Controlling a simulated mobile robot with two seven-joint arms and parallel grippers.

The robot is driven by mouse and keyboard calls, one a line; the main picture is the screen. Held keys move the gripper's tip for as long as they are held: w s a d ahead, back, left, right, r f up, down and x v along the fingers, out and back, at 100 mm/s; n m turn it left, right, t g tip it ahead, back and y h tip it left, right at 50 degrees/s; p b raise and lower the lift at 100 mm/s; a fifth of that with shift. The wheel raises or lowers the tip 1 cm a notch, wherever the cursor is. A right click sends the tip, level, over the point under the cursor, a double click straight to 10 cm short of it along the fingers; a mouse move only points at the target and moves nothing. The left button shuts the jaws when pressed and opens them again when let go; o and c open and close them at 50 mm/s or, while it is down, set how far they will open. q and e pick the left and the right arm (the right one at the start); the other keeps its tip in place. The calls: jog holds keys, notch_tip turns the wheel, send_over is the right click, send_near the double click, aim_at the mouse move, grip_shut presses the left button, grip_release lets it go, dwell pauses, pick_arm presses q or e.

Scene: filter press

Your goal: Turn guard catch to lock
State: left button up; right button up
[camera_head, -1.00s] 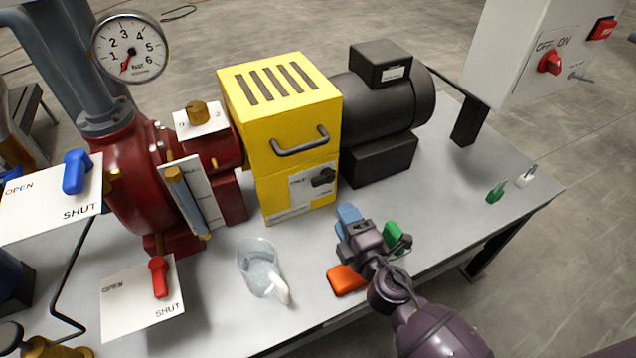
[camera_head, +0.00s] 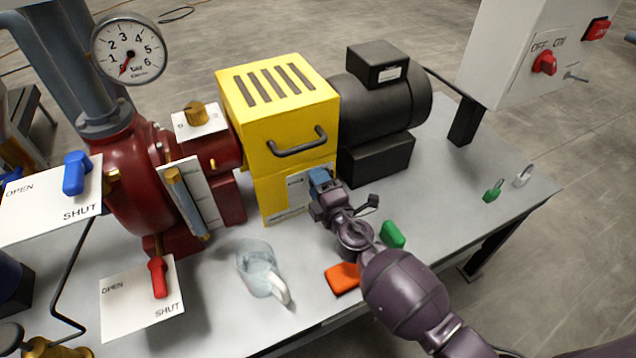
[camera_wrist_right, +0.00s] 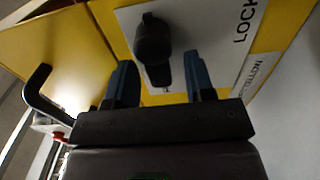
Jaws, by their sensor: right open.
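The yellow guard (camera_head: 280,110) stands over the shaft between the red pump and the black motor, with a dark handle (camera_head: 298,143) on its front. Its white catch plate (camera_head: 297,187) is partly hidden behind my right gripper (camera_head: 319,177) in the head view. In the right wrist view the black catch (camera_wrist_right: 153,45) sits on the plate (camera_wrist_right: 190,30), its narrow end pointing toward the gripper, and part of the word LOCK shows. The right gripper's blue fingers (camera_wrist_right: 160,82) are open, one on each side of the catch's narrow end. Contact cannot be told. My left gripper is not in view.
A clear jug (camera_head: 257,266) stands on the grey table (camera_head: 225,315). An orange block (camera_head: 343,278) and a green block (camera_head: 393,234) lie near my right arm. Green (camera_head: 493,190) and white (camera_head: 523,176) padlocks lie at the right end. The black motor (camera_head: 385,105) stands close behind.

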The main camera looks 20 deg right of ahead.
jog(key=shift+w, duration=0.1)
jog(key=shift+c, duration=0.2)
grip_shut()
